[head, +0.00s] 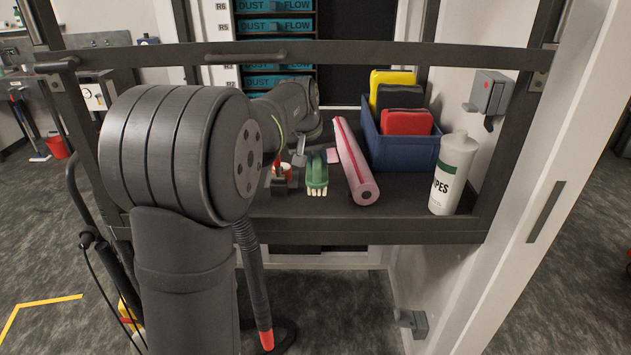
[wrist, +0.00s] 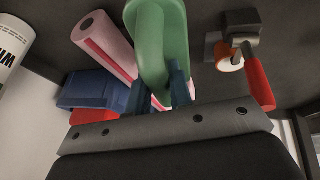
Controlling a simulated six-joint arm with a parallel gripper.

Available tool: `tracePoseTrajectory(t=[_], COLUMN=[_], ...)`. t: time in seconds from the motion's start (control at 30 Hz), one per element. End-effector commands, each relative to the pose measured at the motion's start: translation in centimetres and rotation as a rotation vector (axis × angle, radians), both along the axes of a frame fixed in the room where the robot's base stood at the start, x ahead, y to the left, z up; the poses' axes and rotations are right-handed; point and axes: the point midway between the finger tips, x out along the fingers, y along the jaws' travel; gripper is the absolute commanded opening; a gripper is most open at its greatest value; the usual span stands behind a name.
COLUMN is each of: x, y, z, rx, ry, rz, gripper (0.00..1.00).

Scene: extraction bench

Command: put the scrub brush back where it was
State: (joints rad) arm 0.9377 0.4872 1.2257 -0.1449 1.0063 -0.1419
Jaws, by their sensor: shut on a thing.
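The green scrub brush (head: 317,172) with pale bristles is over the dark shelf, left of the pink roll, in the head view. It fills the upper middle of the wrist view (wrist: 160,45). My gripper (wrist: 168,90) is shut on the brush, with its dark fingers at the green body. In the head view my arm hides much of the gripper. I cannot tell whether the bristles touch the shelf.
The pink roll (head: 356,165) lies close to the right of the brush. Behind it is a blue bin (head: 403,150) with yellow, black and red packs. A wipes bottle (head: 453,175) stands right. A red-handled tool (wrist: 258,82) and a small orange roll (head: 285,172) are left.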

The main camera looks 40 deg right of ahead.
Motion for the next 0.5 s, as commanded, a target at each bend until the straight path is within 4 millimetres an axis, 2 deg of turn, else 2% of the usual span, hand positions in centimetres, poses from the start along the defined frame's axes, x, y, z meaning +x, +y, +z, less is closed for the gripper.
tracePoseTrajectory(t=[0.1,0.27,0.5], x=[-0.1,-0.1,-0.1], y=[0.1,0.1,0.1], z=[-1.7,-3.0,-6.5], rx=[0.001,0.001,0.0], ry=[0.001,0.002,0.001], rz=[0.0,-0.001,-0.001], gripper=[0.01,0.01,0.01])
